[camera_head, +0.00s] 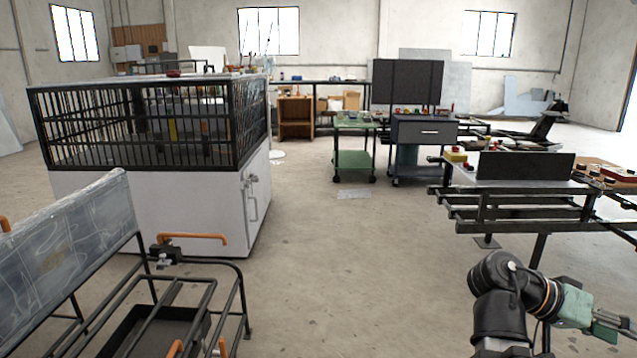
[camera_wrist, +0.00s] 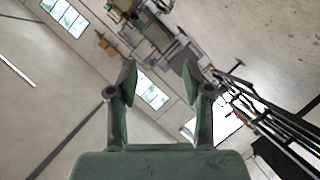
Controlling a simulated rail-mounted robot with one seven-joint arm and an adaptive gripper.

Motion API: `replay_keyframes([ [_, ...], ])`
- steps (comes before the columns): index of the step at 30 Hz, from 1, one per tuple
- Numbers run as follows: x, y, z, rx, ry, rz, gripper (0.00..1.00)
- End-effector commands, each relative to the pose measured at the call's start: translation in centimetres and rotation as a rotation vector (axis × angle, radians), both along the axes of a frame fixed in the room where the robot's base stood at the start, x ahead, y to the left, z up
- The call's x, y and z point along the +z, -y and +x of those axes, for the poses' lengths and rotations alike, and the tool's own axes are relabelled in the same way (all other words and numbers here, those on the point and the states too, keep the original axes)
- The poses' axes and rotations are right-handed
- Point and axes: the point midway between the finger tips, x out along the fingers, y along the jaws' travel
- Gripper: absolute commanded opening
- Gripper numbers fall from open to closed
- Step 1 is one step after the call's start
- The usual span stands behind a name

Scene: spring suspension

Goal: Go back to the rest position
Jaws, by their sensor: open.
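My gripper (camera_head: 612,328) is at the lower right of the head view, at the end of my black arm with green parts. It points to the right and nothing shows in it there. In the wrist view my gripper (camera_wrist: 158,82) has its two green fingers apart, with empty space between them. Beyond the fingers the wrist view shows the room tilted, with windows, wall and floor. No object touches the fingers.
A black metal rack (camera_head: 500,212) with a dark panel stands just behind my arm. A white caged cabinet (camera_head: 205,215) and a metal cart frame (camera_head: 235,300) are on the left. A green cart (camera_head: 355,160) and a grey drawer unit (camera_head: 425,130) stand further back. The middle floor is clear.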

Motion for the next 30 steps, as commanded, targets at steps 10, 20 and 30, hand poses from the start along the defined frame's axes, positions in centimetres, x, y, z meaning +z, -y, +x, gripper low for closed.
replay_keyframes([
  [10,-8.2,-1.8,7.6,0.232,-0.2,0.242,0.5],
  [20,-17.7,-6.0,10.4,0.404,-0.359,0.49,0.5],
  [30,-26.8,-12.1,8.9,0.526,-0.495,0.761,0.5],
])
